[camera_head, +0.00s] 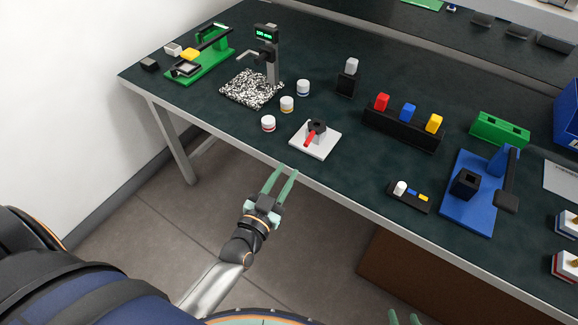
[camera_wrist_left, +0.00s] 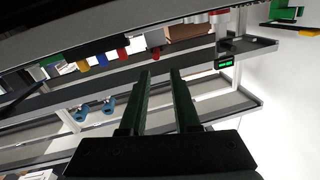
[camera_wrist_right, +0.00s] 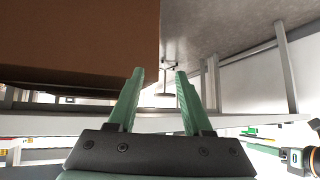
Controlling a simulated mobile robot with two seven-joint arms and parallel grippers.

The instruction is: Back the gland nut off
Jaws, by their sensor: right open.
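A white square plate (camera_head: 313,148) lies near the front edge of the bench. It carries a dark round fitting (camera_head: 317,127) with a red lever (camera_head: 310,138); this may be the gland, but I cannot make out a separate nut. My left gripper (camera_head: 283,171) is open and empty, in front of the bench edge, short of the plate. Its parted fingers also show in the left wrist view (camera_wrist_left: 160,75). My right gripper (camera_wrist_right: 160,73) is open and empty; in the head view only its fingertips (camera_head: 404,317) show at the bottom edge, away from the bench.
Small white jars (camera_head: 268,124) stand left of the plate. A speckled stand (camera_head: 252,88) with a lit display is behind them. A black rack (camera_head: 402,130) of coloured blocks and a blue fixture (camera_head: 470,205) stand to the right. A brown box (camera_wrist_right: 80,45) is close to my right gripper.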

